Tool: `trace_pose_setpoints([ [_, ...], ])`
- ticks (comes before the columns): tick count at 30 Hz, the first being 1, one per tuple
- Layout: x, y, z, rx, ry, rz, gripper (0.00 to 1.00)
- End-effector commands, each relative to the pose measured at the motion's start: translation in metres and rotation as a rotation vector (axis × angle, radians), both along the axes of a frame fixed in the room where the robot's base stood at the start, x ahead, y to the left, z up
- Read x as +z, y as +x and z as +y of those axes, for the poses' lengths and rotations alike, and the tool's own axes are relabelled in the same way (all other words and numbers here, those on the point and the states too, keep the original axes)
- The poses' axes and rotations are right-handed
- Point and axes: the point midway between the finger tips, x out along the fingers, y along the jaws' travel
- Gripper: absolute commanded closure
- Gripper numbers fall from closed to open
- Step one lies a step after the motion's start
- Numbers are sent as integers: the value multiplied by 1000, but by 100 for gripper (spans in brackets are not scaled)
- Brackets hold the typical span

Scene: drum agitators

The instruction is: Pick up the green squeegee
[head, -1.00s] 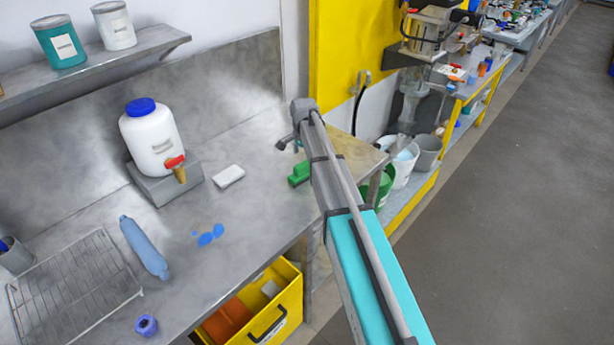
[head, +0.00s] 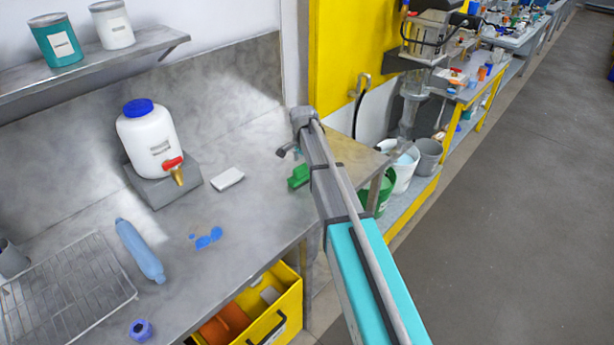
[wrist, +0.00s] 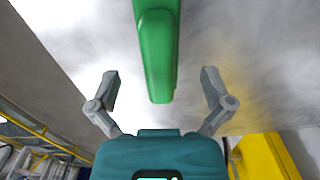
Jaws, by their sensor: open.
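The green squeegee (head: 299,176) lies on the grey metal bench, toward its right end; my arm hides part of it in the head view. In the wrist view the green squeegee (wrist: 157,55) runs down from the top edge, and its rounded end points at my gripper. My gripper (wrist: 159,88) is open and empty, with one finger on each side of the squeegee's line, apart from it. In the head view my gripper (head: 290,150) shows only partly, just above the squeegee, at the end of my arm.
A yellow crate (head: 285,305) sits below the bench edge. Buckets stand at right.

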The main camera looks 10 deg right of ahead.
Motion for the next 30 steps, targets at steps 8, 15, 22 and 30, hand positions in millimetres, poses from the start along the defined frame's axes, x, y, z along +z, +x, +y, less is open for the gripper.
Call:
trace_pose_setpoints([
  [8, -25, 2, -1, 0, 0, 0, 0],
  [15, -39, 1, -1, 0, 0, 0, 0],
  [22, -42, 1, -1, 0, 0, 0, 0],
  [30, -41, 2, -1, 0, 0, 0, 0],
])
